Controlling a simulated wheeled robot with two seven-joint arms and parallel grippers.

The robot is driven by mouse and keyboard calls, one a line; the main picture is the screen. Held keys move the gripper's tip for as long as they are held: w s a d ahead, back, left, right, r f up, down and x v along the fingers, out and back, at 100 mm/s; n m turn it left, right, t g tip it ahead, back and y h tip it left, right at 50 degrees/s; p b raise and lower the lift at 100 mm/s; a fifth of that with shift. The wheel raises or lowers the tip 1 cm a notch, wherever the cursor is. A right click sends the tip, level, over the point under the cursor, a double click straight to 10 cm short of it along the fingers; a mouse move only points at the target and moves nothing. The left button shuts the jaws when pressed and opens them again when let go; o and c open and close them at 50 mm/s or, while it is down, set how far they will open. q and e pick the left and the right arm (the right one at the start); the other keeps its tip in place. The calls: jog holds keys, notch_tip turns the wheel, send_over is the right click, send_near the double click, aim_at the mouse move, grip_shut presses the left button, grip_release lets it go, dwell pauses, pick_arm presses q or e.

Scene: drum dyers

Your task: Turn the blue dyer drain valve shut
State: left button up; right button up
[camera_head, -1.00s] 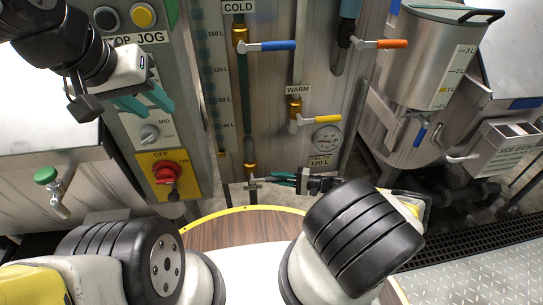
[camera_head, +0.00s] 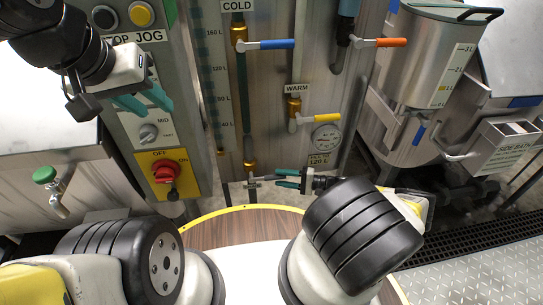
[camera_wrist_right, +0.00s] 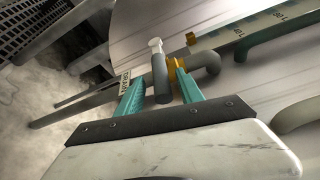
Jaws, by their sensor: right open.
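The drain valve (camera_head: 251,168) is a brass fitting low on the pipe of the steel dyer panel, under the COLD pipe. A grey bar with a pale end (camera_wrist_right: 158,72), apparently its handle, shows in the right wrist view beside the brass body (camera_wrist_right: 174,66) and a small DRAIN label (camera_wrist_right: 125,82). My right gripper (camera_head: 277,179) is open just right of the valve. In the wrist view, the bar lies between the teal fingers (camera_wrist_right: 158,90); contact cannot be told. My left gripper (camera_head: 133,104) hangs at the upper left before the control box, its teal fingers apart.
A red knob (camera_head: 166,170) is on the control box left of the valve. A steel tank (camera_head: 428,60) stands at right.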

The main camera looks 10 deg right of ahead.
jog(key=shift+v, duration=2.7)
